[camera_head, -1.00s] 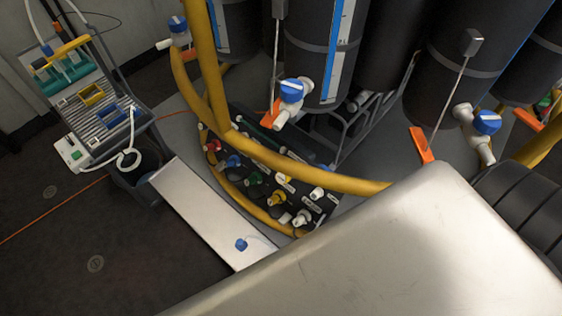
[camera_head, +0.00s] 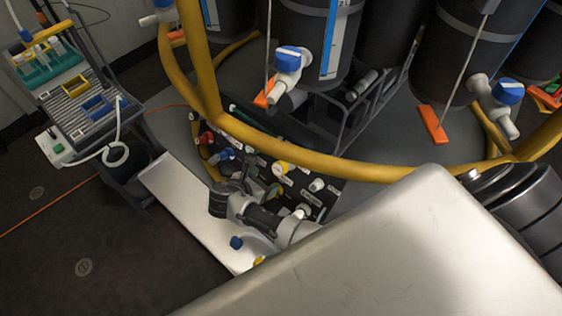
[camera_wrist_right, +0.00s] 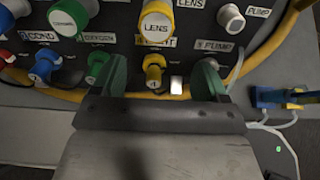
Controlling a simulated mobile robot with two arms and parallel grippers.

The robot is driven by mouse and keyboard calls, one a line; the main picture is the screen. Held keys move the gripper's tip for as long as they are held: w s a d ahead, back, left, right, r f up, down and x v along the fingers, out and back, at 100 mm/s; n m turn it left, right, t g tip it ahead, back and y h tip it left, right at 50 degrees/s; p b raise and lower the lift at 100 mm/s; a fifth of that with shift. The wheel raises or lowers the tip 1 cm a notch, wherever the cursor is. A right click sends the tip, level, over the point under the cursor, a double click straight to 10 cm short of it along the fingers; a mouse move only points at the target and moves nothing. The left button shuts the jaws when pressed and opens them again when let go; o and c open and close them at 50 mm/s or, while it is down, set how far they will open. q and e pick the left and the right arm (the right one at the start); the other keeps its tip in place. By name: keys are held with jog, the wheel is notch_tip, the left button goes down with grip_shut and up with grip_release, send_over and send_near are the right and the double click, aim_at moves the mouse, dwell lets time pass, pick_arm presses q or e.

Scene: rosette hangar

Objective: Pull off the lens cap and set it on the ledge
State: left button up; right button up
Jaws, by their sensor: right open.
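The yellow cap marked LENS (camera_wrist_right: 157,22) sits on the black panel at the top of the right wrist view. In the head view it appears to be the upper yellow cap (camera_head: 280,168). My right gripper (camera_wrist_right: 160,77) is open and empty, with its green fingers spread below the LENS cap. Another yellow cap (camera_wrist_right: 154,66), its label partly hidden, shows between the fingers. In the head view my right gripper (camera_head: 252,182) is over the panel and hides part of it. The white ledge (camera_head: 180,200) lies left of the panel. My left gripper is not in view.
The black panel (camera_head: 318,203) carries several other caps, including a blue one (camera_wrist_right: 43,67) and a grey one (camera_wrist_right: 230,18). A yellow hose (camera_head: 300,165) curves above the panel. The ledge's upper part is clear.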

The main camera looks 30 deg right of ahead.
jog(key=shift+w+a+r+h, duration=0.1)
jog(key=shift+w+r+h, duration=0.2)
jog(key=shift+r, duration=0.55)
jog(key=shift+f, duration=0.1)
